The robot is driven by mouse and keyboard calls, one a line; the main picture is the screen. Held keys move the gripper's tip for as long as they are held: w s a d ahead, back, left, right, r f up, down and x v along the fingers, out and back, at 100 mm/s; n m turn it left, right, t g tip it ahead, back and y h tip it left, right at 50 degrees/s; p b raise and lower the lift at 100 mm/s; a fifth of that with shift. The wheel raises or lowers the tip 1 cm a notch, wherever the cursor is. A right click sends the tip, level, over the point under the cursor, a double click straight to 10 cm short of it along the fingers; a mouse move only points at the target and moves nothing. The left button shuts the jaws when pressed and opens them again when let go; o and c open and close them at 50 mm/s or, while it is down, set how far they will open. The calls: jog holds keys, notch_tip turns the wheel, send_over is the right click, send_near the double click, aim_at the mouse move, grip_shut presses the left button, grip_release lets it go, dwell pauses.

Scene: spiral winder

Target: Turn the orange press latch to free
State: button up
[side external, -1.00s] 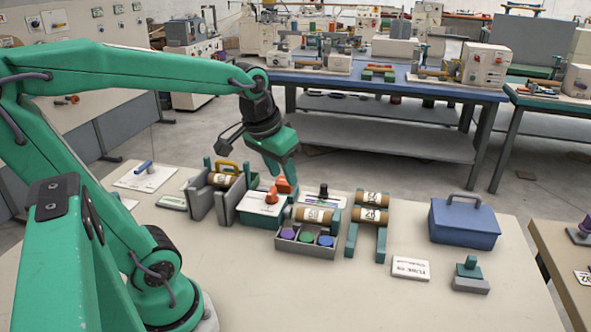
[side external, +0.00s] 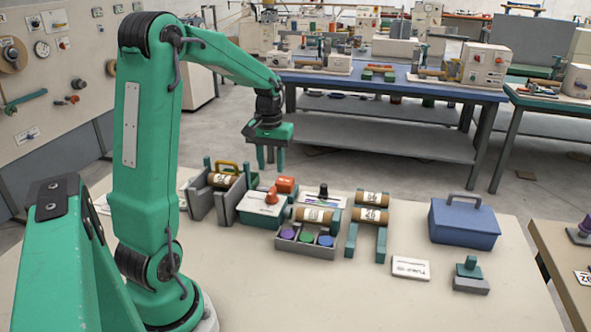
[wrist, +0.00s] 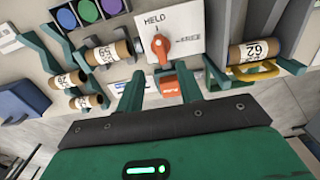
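The orange latch knob (side external: 271,196) stands on a white plate (side external: 262,206) on top of a green box. In the wrist view the knob (wrist: 161,48) sits between the marks HELD, above it, and FREE, to its right; its exact pointing direction is hard to tell. An orange block (side external: 286,184) stands just behind the knob and also shows in the wrist view (wrist: 168,88). My gripper (side external: 271,160) hangs well above the block and knob, fingers apart and pointing down. In the wrist view its two fingers (wrist: 162,76) are spread with nothing held between them.
A grey holder with a labelled tube (side external: 222,180) and yellow handle stands left of the box. A tray of coloured caps (side external: 307,237), labelled tubes (side external: 370,214) and a blue toolbox (side external: 464,222) stand to the right.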

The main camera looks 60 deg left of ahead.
aim_at(272, 191)
jog(key=shift+a+f, duration=0.1)
jog(key=shift+f, duration=0.05)
jog(key=shift+f, duration=3.85)
grip_shut()
